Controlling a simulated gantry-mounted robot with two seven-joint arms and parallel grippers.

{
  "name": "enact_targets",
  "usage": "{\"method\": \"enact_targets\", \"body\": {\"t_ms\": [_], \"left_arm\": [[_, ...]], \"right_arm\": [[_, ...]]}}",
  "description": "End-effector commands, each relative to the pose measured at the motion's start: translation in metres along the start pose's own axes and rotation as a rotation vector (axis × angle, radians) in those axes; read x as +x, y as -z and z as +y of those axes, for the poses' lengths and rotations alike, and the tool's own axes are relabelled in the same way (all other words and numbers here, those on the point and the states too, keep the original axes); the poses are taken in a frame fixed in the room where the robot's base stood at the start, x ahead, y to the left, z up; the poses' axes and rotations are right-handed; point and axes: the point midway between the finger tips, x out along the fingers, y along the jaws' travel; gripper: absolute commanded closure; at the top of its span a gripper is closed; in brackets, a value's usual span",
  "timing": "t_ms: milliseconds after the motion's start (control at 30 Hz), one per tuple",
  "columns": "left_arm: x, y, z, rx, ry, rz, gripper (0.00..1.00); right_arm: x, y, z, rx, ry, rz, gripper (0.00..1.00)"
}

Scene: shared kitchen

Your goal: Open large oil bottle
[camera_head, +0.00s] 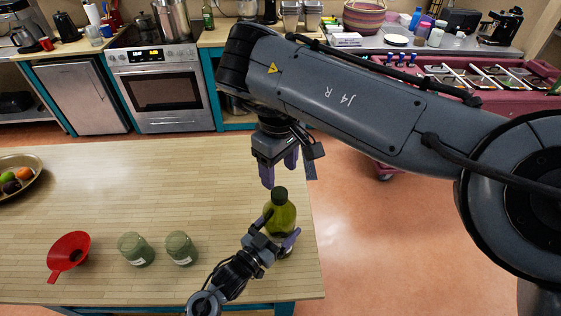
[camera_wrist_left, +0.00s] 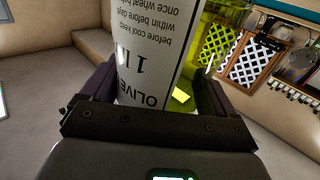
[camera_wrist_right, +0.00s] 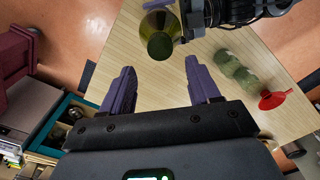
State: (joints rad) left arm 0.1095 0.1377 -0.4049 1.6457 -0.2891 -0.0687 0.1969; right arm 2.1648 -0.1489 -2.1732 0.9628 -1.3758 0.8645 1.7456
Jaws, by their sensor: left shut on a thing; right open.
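The large green oil bottle (camera_head: 281,217) stands upright near the right edge of the wooden table, with its dark green cap (camera_head: 280,194) on. My left gripper (camera_head: 277,240) is shut around the bottle's lower body; the left wrist view shows its white label (camera_wrist_left: 150,50) between the fingers. My right gripper (camera_head: 278,172) points down, open and empty, above and slightly behind the cap, apart from it. In the right wrist view the cap (camera_wrist_right: 160,46) lies beyond the open fingers (camera_wrist_right: 160,90).
Two green jars (camera_head: 136,249) (camera_head: 181,248) and a red funnel (camera_head: 69,255) stand left of the bottle on the table (camera_head: 130,185). A fruit plate (camera_head: 35,180) is at the far left. The table's right edge is close to the bottle.

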Motion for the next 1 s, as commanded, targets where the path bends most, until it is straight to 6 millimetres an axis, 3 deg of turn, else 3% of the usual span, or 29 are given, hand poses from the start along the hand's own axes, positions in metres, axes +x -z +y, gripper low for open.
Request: {"method": "enact_targets", "body": {"t_ms": [500,1000], "left_arm": [[0.000,0.000,0.000,0.000,0.000,0.000,0.97],[0.000,0.000,0.000,0.000,0.000,0.000,0.97]], "right_arm": [[0.063,-0.001,0.000,-0.002,0.002,-0.003,0.39],[0.073,-0.001,0.000,-0.002,0.002,-0.002,0.42]]}}
